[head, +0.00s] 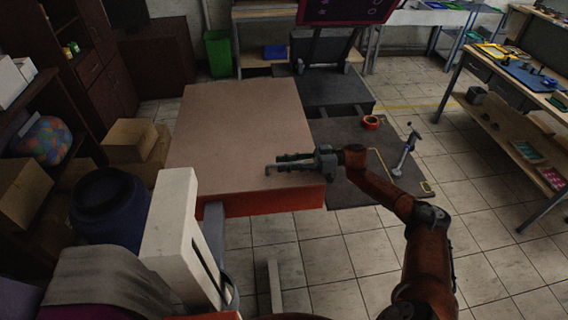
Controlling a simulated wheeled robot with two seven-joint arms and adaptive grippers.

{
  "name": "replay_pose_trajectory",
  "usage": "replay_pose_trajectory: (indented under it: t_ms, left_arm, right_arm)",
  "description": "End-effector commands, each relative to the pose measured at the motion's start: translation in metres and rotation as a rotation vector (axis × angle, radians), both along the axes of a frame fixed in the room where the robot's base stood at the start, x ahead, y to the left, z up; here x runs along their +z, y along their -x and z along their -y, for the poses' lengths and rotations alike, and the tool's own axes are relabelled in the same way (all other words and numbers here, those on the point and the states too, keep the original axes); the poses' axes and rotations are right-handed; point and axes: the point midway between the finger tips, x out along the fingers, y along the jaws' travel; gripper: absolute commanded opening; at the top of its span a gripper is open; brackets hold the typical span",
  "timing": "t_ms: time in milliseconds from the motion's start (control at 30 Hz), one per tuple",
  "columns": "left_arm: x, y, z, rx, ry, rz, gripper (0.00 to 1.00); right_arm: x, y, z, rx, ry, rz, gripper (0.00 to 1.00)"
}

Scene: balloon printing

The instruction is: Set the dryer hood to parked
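A wide flat slab (240,130) with a tan top and an orange-red front edge lies in the middle of the head view. I take it to be the dryer hood. A white box-like part (172,225) stands at its near left corner; I cannot tell whether the two are joined. My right gripper (272,165) points left over the slab's near right part. Its fingers look apart, with nothing seen between them. I cannot tell whether it touches the slab. My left gripper is out of view.
A dark press-like stand (330,92) with a dark red-edged panel (345,10) is behind the slab. A red tape roll (371,122) lies on the dark mat right of it. Workbenches (540,85) line the right; a blue barrel (108,208) and cardboard boxes (130,140) crowd the left.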

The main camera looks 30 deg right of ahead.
Motion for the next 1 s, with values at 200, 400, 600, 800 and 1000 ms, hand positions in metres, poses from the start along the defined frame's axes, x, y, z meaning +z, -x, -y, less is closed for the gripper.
replay_pose_trajectory:
  t_ms: [200,400,600,800,1000]
  left_arm:
    - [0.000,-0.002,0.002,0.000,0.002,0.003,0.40]
    - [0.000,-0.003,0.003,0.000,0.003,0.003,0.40]
    - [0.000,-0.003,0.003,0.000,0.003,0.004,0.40]
    - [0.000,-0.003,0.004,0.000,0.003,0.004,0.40]
    - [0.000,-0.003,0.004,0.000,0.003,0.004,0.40]
  right_arm:
    - [-0.001,0.010,0.032,-0.004,0.003,-0.002,0.29]
    - [-0.001,0.022,0.071,-0.003,0.002,-0.002,0.29]
    - [-0.001,0.032,0.099,0.000,0.001,0.000,0.29]
    - [0.000,0.036,0.109,0.002,0.000,0.000,0.29]
    - [0.000,0.036,0.110,0.002,0.000,0.000,0.29]
